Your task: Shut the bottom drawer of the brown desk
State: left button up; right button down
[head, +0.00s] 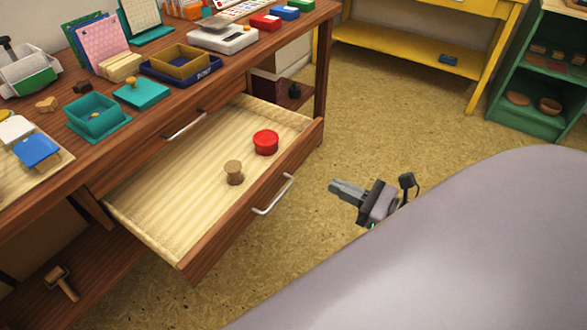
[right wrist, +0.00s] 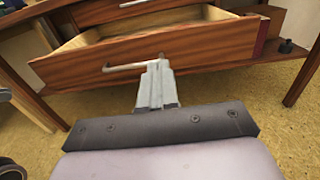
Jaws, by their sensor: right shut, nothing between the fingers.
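The brown desk (head: 60,195) stands on the left in the head view. Its bottom drawer (head: 150,220) is pulled well out and shows a pale wooden inside. A red round thing (head: 265,142) and a small brown wooden piece (head: 233,172) are in the drawer. The drawer has a silver handle (head: 273,195) on its front. My right gripper (head: 335,187) is shut and empty, in front of the drawer and apart from it in the head view. In the right wrist view, the fingers (right wrist: 158,68) point at the drawer front (right wrist: 190,62), near the handle (right wrist: 135,67). My left gripper is not in view.
The desk top holds teal boxes (head: 97,118), a white scale (head: 222,38) and several inkpads. A wooden mallet-like tool (head: 60,282) lies on the low shelf. A yellow table (head: 410,48) and a green shelf (head: 535,70) stand behind. The floor (head: 400,120) right of the drawer is clear.

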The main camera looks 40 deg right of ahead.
aim_at(284, 163)
pick_arm(q)
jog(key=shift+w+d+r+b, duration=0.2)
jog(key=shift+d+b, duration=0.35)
jog(key=shift+b, duration=0.2)
pick_arm(e)
jog(key=x, duration=1.1)
jog(key=shift+w, duration=0.3)
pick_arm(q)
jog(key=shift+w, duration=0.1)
pick_arm(e)
jog(key=shift+w+a, duration=0.1)
